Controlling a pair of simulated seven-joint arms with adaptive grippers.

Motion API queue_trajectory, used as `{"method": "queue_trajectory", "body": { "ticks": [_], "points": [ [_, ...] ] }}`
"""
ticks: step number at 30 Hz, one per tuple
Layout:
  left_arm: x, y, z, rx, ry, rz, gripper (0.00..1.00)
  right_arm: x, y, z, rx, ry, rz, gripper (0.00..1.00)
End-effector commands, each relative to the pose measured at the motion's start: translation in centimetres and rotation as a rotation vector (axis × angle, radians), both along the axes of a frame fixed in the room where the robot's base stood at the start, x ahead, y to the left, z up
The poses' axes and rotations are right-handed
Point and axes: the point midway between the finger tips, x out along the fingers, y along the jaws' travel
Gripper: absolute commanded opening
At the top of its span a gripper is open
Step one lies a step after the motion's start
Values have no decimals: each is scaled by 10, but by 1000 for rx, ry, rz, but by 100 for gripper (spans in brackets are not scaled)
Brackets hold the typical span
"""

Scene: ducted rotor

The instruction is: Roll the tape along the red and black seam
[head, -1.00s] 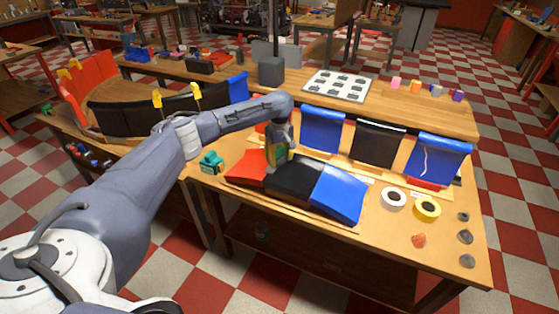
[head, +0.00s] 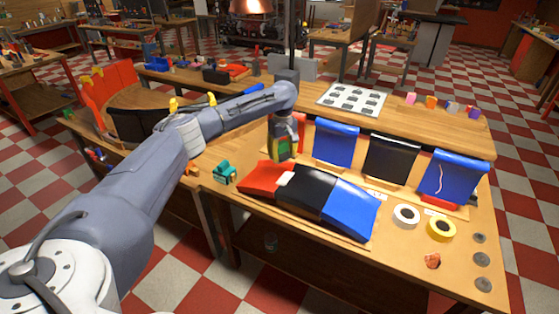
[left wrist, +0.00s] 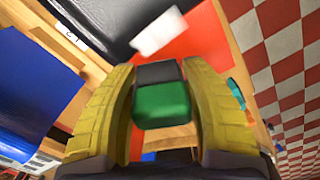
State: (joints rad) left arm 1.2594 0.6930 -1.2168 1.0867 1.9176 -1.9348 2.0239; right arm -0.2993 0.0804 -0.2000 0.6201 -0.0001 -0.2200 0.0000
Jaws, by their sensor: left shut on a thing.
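A panel with red (head: 262,178), black (head: 305,190) and blue (head: 350,208) sections lies on the near workbench. A short white tape piece (head: 286,179) lies across the red and black seam near its far end; it also shows in the left wrist view (left wrist: 158,33). My left gripper (head: 284,156) is above and behind the far edge of the panel, apart from it. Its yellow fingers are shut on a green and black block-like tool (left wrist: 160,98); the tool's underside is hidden. My right gripper is not in view.
A white roll (head: 406,215) and a yellow roll (head: 439,229) lie right of the panel. A teal tool (head: 225,172) stands to its left. Blue and black draped pieces (head: 390,158) stand behind. An orange lump (head: 432,261) and grey discs (head: 482,257) are at the right.

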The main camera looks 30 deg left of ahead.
Motion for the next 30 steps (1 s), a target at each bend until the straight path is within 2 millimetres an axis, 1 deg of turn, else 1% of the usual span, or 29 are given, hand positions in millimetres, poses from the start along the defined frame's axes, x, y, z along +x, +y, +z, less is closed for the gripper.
{"method": "queue_trajectory", "body": {
  "ticks": [1, 3, 9, 30],
  "points": [
    [2, -2, 6, 0, -2, -3, 4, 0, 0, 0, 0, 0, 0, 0],
    [3, -4, 11, 0, -1, -7, 4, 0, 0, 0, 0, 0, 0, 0],
    [4, -8, 19, 0, -1, -11, 4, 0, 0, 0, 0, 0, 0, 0],
    [4, -7, 20, 0, 0, -11, 4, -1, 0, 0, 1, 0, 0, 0]
  ]
}}
